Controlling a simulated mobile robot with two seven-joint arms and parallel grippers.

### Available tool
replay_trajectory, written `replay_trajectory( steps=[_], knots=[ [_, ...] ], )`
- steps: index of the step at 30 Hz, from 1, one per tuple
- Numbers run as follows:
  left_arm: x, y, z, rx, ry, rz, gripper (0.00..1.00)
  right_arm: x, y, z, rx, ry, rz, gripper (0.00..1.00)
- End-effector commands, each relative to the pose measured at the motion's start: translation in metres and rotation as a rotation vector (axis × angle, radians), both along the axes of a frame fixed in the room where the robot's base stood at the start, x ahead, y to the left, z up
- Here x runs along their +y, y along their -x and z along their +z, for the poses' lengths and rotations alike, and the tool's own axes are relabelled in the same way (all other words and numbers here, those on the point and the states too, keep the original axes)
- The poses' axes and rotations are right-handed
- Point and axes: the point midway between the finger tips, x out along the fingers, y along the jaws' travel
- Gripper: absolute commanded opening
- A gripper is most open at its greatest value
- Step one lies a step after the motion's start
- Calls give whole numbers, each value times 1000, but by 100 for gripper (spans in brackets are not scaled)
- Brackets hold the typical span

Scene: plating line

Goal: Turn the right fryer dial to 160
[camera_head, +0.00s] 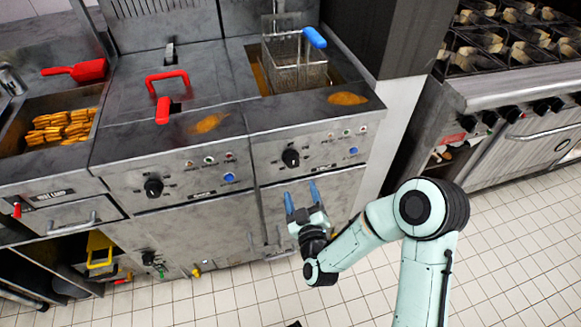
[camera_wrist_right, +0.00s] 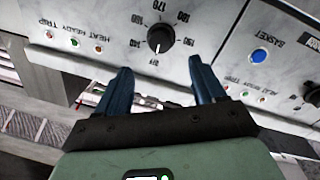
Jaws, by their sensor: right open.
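The right fryer dial (camera_head: 291,157) is a black round knob on the front panel of the right fryer. In the right wrist view the dial (camera_wrist_right: 160,39) sits in a ring of printed numbers, and its white mark seems to point at the off label on the side toward my fingers. My right gripper (camera_head: 301,188) is open and empty, just below the dial and apart from it. In the right wrist view its blue fingers (camera_wrist_right: 160,67) stand either side of the dial's line, short of it. My left gripper is not in view.
A similar left fryer dial (camera_head: 153,188) is on the neighbouring panel. A blue button (camera_head: 353,151) sits right of the right dial. A fry basket (camera_head: 297,72) with a blue handle stands in the right fryer above. Tiled floor (camera_head: 240,300) in front is clear.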

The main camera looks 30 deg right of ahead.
Motion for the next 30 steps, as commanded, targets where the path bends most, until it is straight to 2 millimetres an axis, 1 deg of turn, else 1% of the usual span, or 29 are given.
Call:
replay_trajectory(
  steps=[1,3,9,12,15,21,28,29,30],
  knots=[
    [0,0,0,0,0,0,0,-4,-10,0,-2,0,-4,69],
    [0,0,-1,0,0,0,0,-10,-25,0,-2,0,-4,69],
    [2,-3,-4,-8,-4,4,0,-22,-64,-1,-2,-1,-3,69],
    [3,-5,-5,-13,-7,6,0,-27,-79,-1,-1,-2,-2,69],
    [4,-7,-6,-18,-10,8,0,-30,-90,-1,0,-2,0,69],
    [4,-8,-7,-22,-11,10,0,-33,-99,-1,2,-2,0,69],
    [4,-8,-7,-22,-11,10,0,-33,-99,-1,2,-2,0,69],
    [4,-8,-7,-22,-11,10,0,-33,-99,-1,2,-2,0,59],
    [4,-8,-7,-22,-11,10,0,-33,-99,-1,2,-2,0,46]
  ],
)
